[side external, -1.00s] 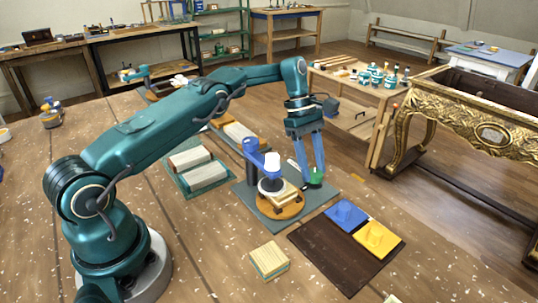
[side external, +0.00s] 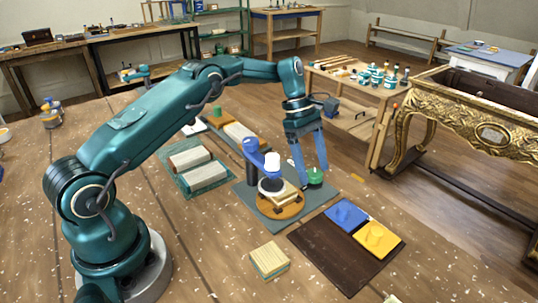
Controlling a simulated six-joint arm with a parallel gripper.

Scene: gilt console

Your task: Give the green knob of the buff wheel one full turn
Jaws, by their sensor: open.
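The green knob (side external: 315,177) stands at the right of the buff wheel unit, on the grey base plate (side external: 327,197). The buff wheel unit has a blue arm (side external: 253,150), a white cylinder (side external: 272,163) and a round orange-brown disc (side external: 284,211) with pale yellow pieces on it. My gripper (side external: 308,160) points down with its blue fingers spread, one near the white cylinder and one just above or beside the knob. It is open; I cannot tell whether a finger touches the knob.
A dark brown mat (side external: 330,255) with a blue block (side external: 346,215) and a yellow block (side external: 377,239) lies at the front right. A layered pad (side external: 269,260) lies in front. A green tray (side external: 180,168) with two pale blocks is at the left.

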